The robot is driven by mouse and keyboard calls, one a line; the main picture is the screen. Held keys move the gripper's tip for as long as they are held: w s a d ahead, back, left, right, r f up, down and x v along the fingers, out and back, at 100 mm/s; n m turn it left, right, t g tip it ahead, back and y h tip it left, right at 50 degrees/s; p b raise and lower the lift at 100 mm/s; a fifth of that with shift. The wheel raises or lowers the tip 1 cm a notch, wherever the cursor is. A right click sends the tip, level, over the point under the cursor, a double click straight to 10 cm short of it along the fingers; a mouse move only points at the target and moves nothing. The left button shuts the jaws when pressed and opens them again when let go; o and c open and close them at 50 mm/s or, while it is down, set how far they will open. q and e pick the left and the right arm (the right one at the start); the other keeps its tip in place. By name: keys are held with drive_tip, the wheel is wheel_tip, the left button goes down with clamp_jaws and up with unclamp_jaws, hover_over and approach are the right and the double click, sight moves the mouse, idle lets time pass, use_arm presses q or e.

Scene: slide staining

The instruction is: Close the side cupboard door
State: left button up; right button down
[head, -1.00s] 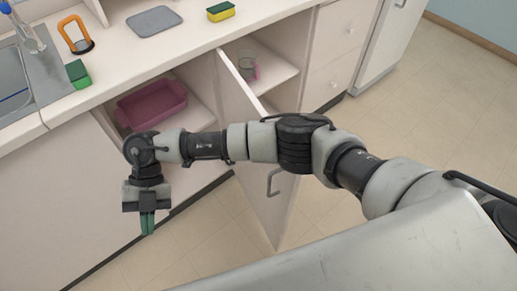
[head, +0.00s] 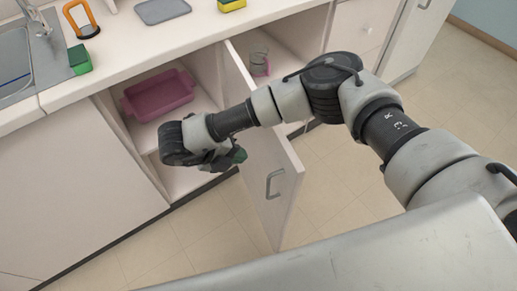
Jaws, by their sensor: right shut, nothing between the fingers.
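The side cupboard door (head: 277,208) is white and stands open, jutting out from the counter front toward me. Its grey bar handle (head: 274,184) is on the face turned left. My right arm reaches over the top of the door, and my right gripper (head: 238,157) hangs left of the door, in front of the open cupboard. Its green fingertips are shut, empty and point right toward the door face. A small gap seems to lie between them and the door. My left gripper is not in view.
The open cupboard holds a pink tub (head: 159,94) on its shelf and a glass beaker (head: 259,60) behind the door. The countertop (head: 125,48) carries a green block, an orange-handled tool, a grey mat and a sponge. The tiled floor (head: 345,170) right of the door is clear.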

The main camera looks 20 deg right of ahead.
sight(267, 152)
drive_tip(key=d, duration=0.1)
drive_tip(key=d+f, duration=0.1)
drive_tip(key=d, duration=0.3)
drive_tip(key=shift+w+d+f, duration=0.15)
drive_tip(key=shift+w, duration=0.15)
drive_tip(key=shift+d, duration=0.1)
